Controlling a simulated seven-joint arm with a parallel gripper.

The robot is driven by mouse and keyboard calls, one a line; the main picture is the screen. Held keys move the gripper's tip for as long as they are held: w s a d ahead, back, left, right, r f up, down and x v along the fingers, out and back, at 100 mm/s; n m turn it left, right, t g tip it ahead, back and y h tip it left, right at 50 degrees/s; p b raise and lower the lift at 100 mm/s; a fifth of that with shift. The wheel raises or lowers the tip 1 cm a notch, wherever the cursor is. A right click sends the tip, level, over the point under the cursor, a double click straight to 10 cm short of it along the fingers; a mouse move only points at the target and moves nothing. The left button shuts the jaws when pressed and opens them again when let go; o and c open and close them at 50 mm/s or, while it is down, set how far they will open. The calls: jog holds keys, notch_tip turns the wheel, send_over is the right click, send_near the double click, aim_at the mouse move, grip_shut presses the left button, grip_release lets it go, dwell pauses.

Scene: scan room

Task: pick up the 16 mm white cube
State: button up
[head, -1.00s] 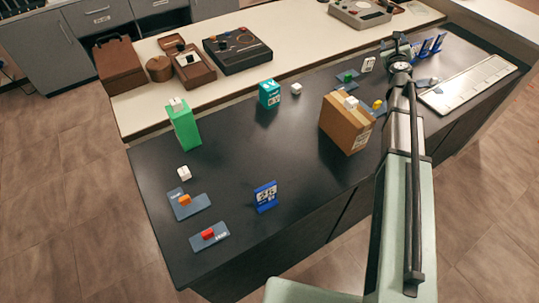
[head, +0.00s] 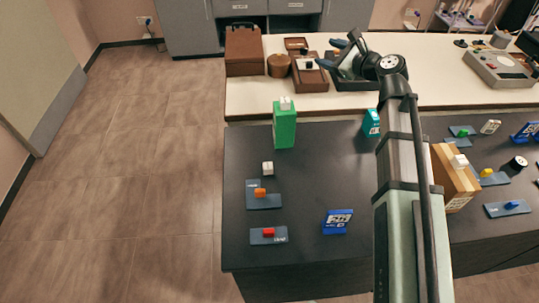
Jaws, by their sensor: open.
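Several white cubes are in view, and I cannot tell by size which is the 16 mm one. In the head view, one white cube (head: 267,168) lies on the dark table (head: 300,185) at its left side. Another white cube (head: 285,103) sits on top of the green box (head: 285,129). A third white cube (head: 460,161) sits on the cardboard box (head: 456,185) at the right. My gripper (head: 325,53) is open and empty, raised high, appearing in front of the back counter, apart from all the cubes.
An orange block (head: 260,193) and a red block (head: 269,232) sit on grey plates at left. Brown cases (head: 243,51) line the back counter. The dark table's middle is mostly clear.

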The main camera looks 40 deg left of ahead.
jog(key=s+a+f+n+g+h, duration=0.1)
jog(key=s, duration=0.4)
jog(key=s+a+f+n+g+h, duration=0.1)
jog(key=s+f+n+g+h, duration=0.1)
jog(key=s, duration=0.3)
jog(key=s+a+f+n+g+h, duration=0.1)
jog(key=s+f+g, duration=0.1)
jog(key=s, duration=0.3)
jog(key=shift+s+a+f, duration=0.1)
jog(key=shift+a+f, duration=0.15)
jog(key=shift+a, duration=0.15)
jog(key=s+d+f+n+g+h, duration=0.1)
jog(key=s+d+f+g+h, duration=0.15)
jog(key=s, duration=0.25)
jog(key=h, duration=0.5)
send_near(268, 165)
jog(key=shift+t, duration=0.25)
jog(key=shift+s+x, duration=0.15)
jog(key=shift+x, duration=2.05)
jog(key=shift+s+x, duration=0.15)
jog(key=shift+x, duration=2.05)
jog(key=shift+d, duration=0.1)
jog(key=shift+c, duration=0.4)
jog(key=c, duration=1)
